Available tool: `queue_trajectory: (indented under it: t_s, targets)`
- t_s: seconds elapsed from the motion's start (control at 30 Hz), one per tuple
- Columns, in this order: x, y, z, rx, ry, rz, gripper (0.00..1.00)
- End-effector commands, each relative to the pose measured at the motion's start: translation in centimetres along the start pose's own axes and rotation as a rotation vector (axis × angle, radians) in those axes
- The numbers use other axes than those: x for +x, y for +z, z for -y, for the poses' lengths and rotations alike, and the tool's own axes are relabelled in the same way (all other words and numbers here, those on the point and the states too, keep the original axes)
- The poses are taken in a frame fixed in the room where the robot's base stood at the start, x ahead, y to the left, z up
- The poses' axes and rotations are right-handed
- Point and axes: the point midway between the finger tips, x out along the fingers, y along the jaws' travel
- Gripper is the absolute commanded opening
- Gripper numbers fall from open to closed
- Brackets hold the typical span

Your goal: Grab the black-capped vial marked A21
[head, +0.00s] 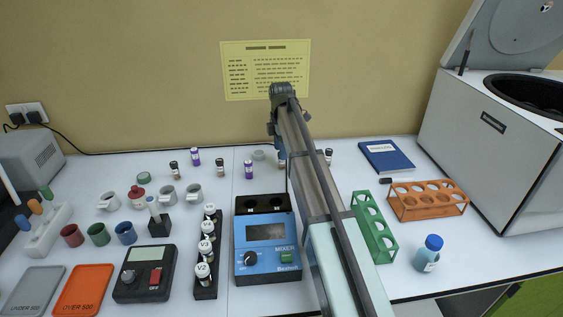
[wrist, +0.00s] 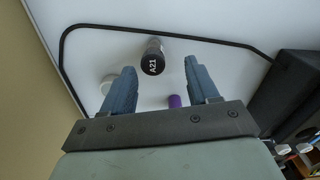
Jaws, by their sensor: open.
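In the wrist view the A21 vial (wrist: 153,62) shows its black cap with white A21 lettering, and its clear body runs up behind the cap. My gripper (wrist: 163,76) is open, with its two blue-grey fingers apart. The cap appears in the gap between the fingers, nearer the left one, with nothing gripped. I cannot tell the remaining distance. In the head view my gripper is mostly hidden by my arm near the back of the table. The lettering is too small there to tell which vial is A21.
A purple-capped vial (wrist: 176,101) stands close to the right finger, and a pale round object (wrist: 108,85) by the left. In the head view, black-capped vials (head: 220,168), a purple-capped vial (head: 248,170), the blue mixer (head: 266,240) and a green rack (head: 374,228) surround my arm.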

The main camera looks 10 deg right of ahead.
Motion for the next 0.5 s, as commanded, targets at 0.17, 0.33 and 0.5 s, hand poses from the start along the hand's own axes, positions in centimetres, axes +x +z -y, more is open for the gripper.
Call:
queue_trajectory:
  t_s: [0.17,0.33,0.5]
  targets:
    - [1.2,0.0,0.0,0.001,-0.001,0.000,0.60]
    - [1.8,0.1,-0.1,0.001,0.000,0.000,0.60]
    - [3.4,0.3,-0.5,0.001,-0.002,0.000,0.60]
